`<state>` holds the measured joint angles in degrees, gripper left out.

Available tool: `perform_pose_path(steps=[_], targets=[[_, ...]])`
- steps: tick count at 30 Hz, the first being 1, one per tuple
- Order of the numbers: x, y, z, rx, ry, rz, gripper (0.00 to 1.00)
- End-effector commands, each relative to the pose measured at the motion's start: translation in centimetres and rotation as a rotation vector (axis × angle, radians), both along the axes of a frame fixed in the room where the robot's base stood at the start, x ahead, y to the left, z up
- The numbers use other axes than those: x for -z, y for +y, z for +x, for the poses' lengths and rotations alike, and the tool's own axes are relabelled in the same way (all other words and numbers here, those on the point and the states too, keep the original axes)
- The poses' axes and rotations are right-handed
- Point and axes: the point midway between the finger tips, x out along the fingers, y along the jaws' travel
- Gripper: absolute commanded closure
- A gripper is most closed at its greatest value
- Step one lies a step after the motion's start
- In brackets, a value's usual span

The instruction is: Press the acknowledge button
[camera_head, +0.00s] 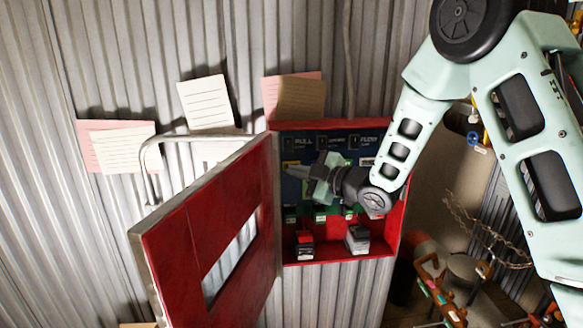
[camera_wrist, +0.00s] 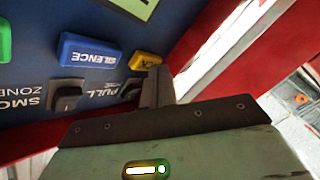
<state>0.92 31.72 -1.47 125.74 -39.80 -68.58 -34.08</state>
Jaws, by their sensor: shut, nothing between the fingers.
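A yellow button (camera_wrist: 146,60) with partly hidden lettering, seemingly ACK, sits on the blue panel (camera_wrist: 30,20) in the wrist view. My gripper (camera_wrist: 158,74) is shut and empty, its fingertips at the right end of the yellow button and overlapping it in the picture. I cannot tell whether they touch it. In the head view my gripper (camera_head: 291,170) reaches into the open red cabinet (camera_head: 345,126), pointing left across the panel. My wrist hides part of the panel there.
A blue SILENCE button (camera_wrist: 88,50) is left of the yellow one. Black switches (camera_wrist: 66,94) lie just below. The red cabinet door (camera_head: 205,235) stands open at the left, near my gripper. Two small devices (camera_head: 304,244) (camera_head: 357,239) stand on the cabinet floor.

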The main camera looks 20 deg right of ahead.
Motion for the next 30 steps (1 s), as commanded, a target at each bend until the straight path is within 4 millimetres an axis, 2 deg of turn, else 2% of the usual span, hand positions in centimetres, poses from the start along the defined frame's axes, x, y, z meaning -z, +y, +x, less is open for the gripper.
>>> perform_pose_path(steps=[30], targets=[[0.01, -0.19, 0.80, 0.001, -0.001, -0.001, 1.00]])
